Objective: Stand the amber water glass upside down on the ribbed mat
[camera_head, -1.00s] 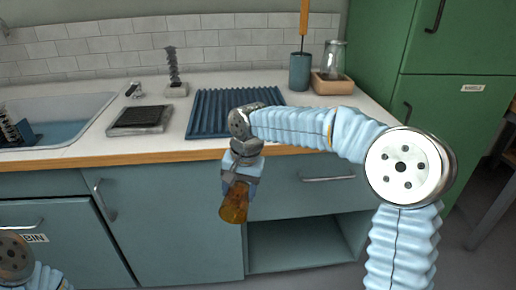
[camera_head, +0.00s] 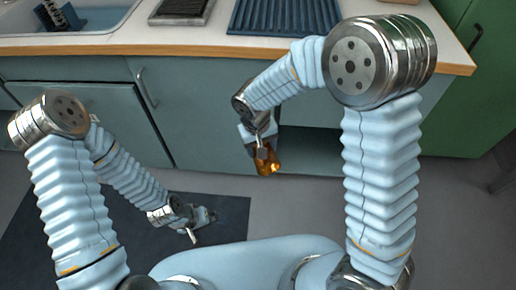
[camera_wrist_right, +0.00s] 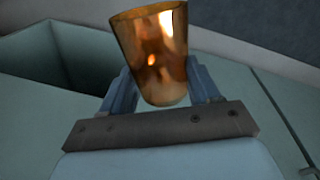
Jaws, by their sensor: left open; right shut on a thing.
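The amber water glass (camera_head: 267,162) is held in my right gripper (camera_head: 259,146), in front of the lower cabinets and below the counter's front edge. In the right wrist view the glass (camera_wrist_right: 155,55) sits between the two fingers (camera_wrist_right: 165,90), its wider end away from the palm. The blue ribbed mat (camera_head: 285,17) lies on the counter, above and beyond the right gripper; its back part is cut off by the picture's top. My left gripper (camera_head: 204,226) is low at the left, open and empty, over the dark floor mat.
The counter's wooden front edge (camera_head: 200,48) runs between the right gripper and the ribbed mat. A dark tray (camera_head: 183,8) lies left of the mat, and the sink (camera_head: 100,18) is farther left. A cabinet handle (camera_head: 147,88) juts out below.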

